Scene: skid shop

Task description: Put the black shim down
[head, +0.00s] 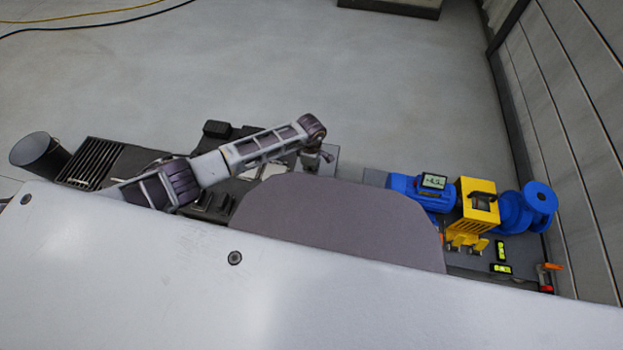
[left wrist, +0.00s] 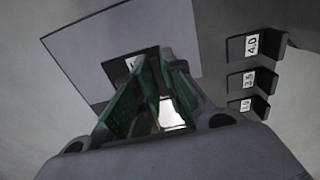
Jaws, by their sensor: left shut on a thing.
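My left gripper (head: 318,162) is at the end of the arm over the bench, left of the blue motor. In the left wrist view its green-padded fingers (left wrist: 165,62) are closed together at the tips. They are shut on the black shim (left wrist: 117,72), a dark flat piece whose white label is partly covered by a finger. Behind the shim lies a larger grey plate (left wrist: 80,45); whether the shim touches it I cannot tell. In the head view the shim cannot be made out. My right gripper is out of view.
Black labelled tabs, one marked 4.0 (left wrist: 240,48), stand at the right. A blue motor (head: 415,187), yellow guard (head: 476,208) and blue pump (head: 528,207) fill the right side. A slotted black rack (head: 92,162) and dark bin (head: 38,150) are at the left.

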